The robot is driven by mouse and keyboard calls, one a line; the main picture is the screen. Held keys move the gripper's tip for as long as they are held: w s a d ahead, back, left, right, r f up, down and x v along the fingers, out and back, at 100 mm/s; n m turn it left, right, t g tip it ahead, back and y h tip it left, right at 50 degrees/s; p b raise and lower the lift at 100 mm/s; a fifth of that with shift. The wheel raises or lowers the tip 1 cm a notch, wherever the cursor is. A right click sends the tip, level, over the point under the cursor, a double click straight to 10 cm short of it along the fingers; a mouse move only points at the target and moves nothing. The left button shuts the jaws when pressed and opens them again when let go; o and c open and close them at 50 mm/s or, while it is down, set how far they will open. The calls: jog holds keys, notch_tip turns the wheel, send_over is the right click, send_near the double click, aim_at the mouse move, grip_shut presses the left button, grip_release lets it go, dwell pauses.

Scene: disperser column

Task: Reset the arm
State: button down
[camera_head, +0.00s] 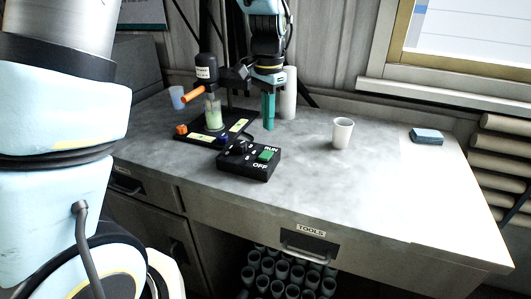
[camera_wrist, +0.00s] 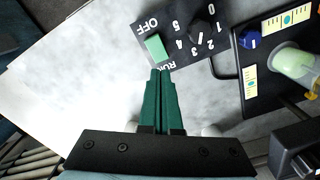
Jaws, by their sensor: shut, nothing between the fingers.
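My gripper (camera_head: 268,124) points straight down over the back middle of the bench, just right of the disperser column. Its green fingers are together with nothing between them. The fingers also show in the wrist view (camera_wrist: 161,72), with their tips near the green switch of the control box. The black control box (camera_head: 249,163) has a green RUN/OFF switch (camera_head: 267,155) and a dial (camera_head: 239,147); it lies in front of my gripper, apart from it. The disperser (camera_head: 206,72) stands at the left, above a vessel of pale green liquid (camera_head: 213,116).
A white cup (camera_head: 342,133) stands to the right, and a blue-grey block (camera_head: 426,136) lies farther right. A white cylinder (camera_head: 289,93) stands close behind my gripper. A pale blue cup (camera_head: 177,97) is at the far left. The front right of the bench (camera_head: 370,200) is clear.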

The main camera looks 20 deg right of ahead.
jog(key=s+a+f+n, duration=0.1)
jog(key=a+n, duration=0.5)
jog(key=a, duration=0.9)
jog(key=s+a+f+n+t, duration=0.1)
jog(key=s+a+n, duration=0.2)
jog(key=a+n, duration=0.4)
jog(key=a, duration=0.8)
jog(key=shift+f+t, duration=0.25)
jog(key=shift+t, duration=0.05)
